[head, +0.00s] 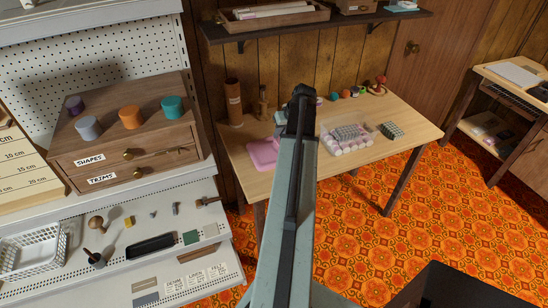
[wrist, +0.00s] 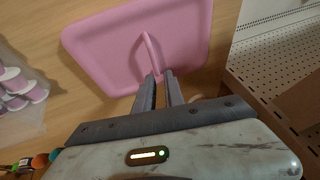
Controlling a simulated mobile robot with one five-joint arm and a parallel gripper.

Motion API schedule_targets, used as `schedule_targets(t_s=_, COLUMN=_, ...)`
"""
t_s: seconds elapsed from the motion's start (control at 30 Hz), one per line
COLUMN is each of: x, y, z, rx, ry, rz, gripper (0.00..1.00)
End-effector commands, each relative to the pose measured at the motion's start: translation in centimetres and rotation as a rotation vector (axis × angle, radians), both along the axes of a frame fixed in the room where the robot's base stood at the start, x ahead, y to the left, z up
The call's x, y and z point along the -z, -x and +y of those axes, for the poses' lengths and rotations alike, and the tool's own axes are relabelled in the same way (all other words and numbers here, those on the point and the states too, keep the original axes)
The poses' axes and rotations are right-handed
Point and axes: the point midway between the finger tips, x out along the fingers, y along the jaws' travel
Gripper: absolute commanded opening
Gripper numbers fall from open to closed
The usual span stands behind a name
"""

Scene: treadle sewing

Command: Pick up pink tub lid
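The pink tub lid (wrist: 105,45) fills the upper middle of the wrist view, a flat rounded rectangle with a raised strap handle (wrist: 149,47). In the head view the lid (head: 262,154) is at the left end of the wooden table. My gripper (wrist: 160,74) is at the near end of the handle, its fingers close together with a narrow gap. Pink shows between the fingertips, but I cannot tell whether they grip the handle. My arm hides the gripper in the head view.
A clear tray of pink and white spools (head: 345,138) stands mid-table (head: 232,143), right of my arm. Small colourful items (head: 345,93) line the table's back edge. A pegboard shelf with a wooden drawer box (head: 130,165) stands close on the left.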

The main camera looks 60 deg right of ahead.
Motion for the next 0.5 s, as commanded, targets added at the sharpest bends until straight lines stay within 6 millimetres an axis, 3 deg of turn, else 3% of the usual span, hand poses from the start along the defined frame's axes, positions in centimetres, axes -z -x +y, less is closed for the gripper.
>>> schedule_targets(t_s=0.13, x=1.0, y=0.5, z=-0.4, rx=0.010, ry=0.000, rz=0.000, gripper=0.14)
schedule_targets(t_s=0.37, x=4.9, y=-0.1, z=-0.7, rx=0.019, ry=0.000, rz=0.001, gripper=0.14)
schedule_targets(t_s=0.5, x=5.1, y=-0.4, z=-0.8, rx=0.021, ry=-0.001, rz=0.000, gripper=0.14)
